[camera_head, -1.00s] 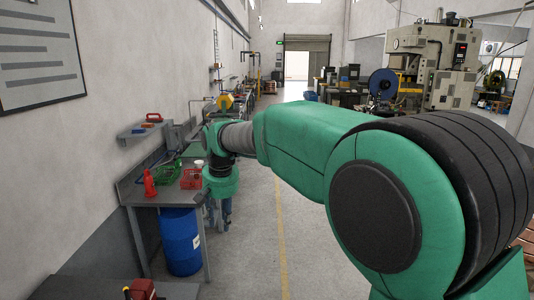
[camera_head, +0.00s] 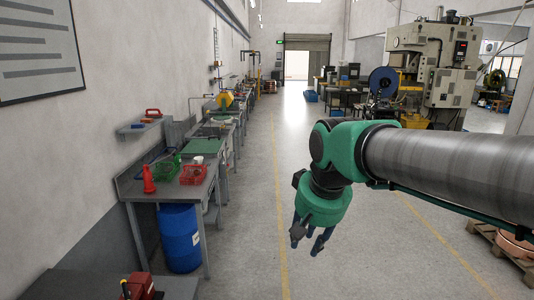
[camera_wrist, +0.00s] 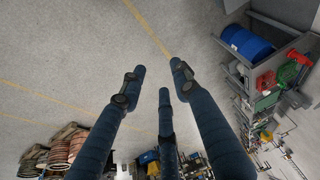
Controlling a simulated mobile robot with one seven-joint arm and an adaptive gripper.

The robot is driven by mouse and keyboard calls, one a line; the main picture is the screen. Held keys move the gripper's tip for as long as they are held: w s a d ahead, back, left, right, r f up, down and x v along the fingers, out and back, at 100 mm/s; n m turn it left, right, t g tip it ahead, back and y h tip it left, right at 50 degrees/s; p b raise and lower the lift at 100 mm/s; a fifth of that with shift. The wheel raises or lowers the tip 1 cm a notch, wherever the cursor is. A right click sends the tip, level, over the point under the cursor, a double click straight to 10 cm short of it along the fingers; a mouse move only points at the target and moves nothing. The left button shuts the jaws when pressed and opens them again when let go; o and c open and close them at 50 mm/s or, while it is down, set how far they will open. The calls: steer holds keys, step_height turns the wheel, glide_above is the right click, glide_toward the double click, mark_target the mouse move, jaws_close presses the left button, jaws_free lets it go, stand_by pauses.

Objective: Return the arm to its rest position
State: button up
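My gripper (camera_head: 309,240) hangs fingers down over the bare floor, to the right of the workbench in the head view. Its green wrist housing and part of its dark fingers show there. In the wrist view its three blue-grey fingers (camera_wrist: 158,76) are spread apart with nothing between them, so it is open and empty. My arm reaches in from the right edge of the head view, with a grey link leading to the green wrist.
A blue drum (camera_head: 181,240) stands beneath. Copper coils (camera_head: 516,246) lie on a pallet at right. The middle floor is clear.

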steer(key=s+d+f+b, duration=0.1)
steer(key=s+d+f, duration=0.2)
steer(key=s, duration=0.3)
steer(key=s+d+f+m+t+b, duration=0.1)
steer(key=s+d+f, duration=0.3)
steer(key=s, duration=0.3)
steer(key=s+d+f+b, duration=0.1)
steer(key=s+d+f, duration=0.3)
steer(key=s, duration=0.3)
steer(key=shift+s+d+t+h, duration=0.25)
steer(key=shift+d+t+h, duration=0.05)
steer(key=shift+t+h, duration=0.1)
steer(key=shift+r, duration=0.1)
stand_by(1.7)
